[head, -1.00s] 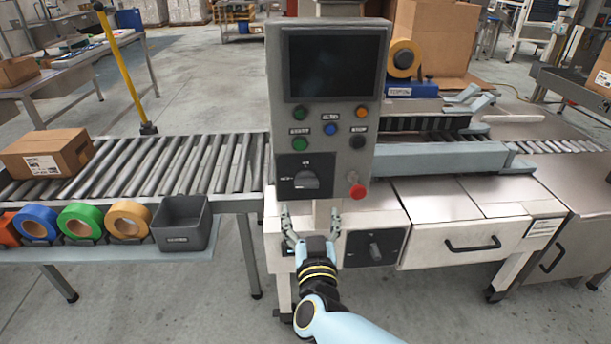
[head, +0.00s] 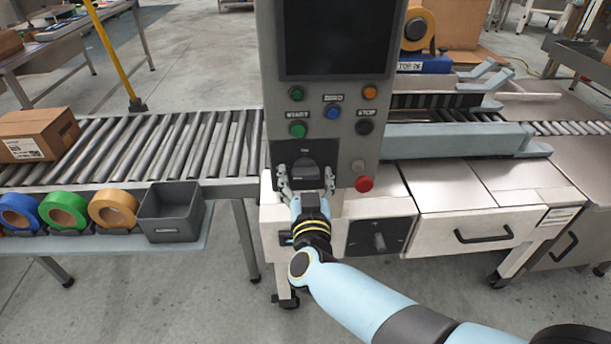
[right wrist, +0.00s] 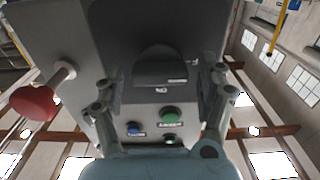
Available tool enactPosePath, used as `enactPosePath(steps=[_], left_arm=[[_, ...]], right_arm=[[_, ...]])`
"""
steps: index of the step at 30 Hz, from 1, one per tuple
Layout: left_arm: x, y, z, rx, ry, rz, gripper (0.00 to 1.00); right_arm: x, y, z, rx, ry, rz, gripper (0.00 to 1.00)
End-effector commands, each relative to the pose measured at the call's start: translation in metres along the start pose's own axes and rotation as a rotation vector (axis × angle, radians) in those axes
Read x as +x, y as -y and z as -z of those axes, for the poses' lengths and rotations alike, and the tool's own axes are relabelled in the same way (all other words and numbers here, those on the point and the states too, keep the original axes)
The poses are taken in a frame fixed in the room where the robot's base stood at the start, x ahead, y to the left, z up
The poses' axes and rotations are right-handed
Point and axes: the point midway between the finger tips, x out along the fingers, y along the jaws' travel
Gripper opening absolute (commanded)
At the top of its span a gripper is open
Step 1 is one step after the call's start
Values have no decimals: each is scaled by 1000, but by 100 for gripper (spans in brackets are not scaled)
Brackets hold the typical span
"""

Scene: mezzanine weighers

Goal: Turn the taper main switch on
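A grey control panel (head: 327,110) stands above the taper. Low on its front is a black rotary switch (head: 305,165) on a dark plate; its knob (right wrist: 160,70) also shows in the right wrist view. My right gripper (head: 305,182) is just in front of the switch, its fingers apart on either side of the knob. In the right wrist view the open fingers (right wrist: 160,90) flank the knob, with a gap visible. Whether either finger touches it I cannot tell. The head view partly hides the knob behind the gripper. My left gripper is out of view.
A red stop button (head: 364,184) sticks out right of the switch. Green (head: 298,130), blue (head: 333,111) and black (head: 364,127) buttons sit above it. A second dark knob plate (head: 400,230) is lower right. A roller conveyor (head: 150,150) runs left.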

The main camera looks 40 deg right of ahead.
Motion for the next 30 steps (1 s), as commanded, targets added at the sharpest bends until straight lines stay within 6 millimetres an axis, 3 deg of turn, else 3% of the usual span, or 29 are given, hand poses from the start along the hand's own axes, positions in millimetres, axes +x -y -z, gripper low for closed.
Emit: enactPosePath(steps=[1, 11, 20, 30], left_arm=[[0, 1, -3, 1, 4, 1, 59], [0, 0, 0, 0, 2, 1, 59], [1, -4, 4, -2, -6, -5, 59], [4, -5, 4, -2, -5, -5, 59]], right_arm=[[0, 0, 0, 0, 0, 0, 64], [0, 0, 0, 0, 0, 0, 22], [0, 0, 0, 39, 0, 0, 22], [0, 0, -1, 261, 1, -1, 22]])
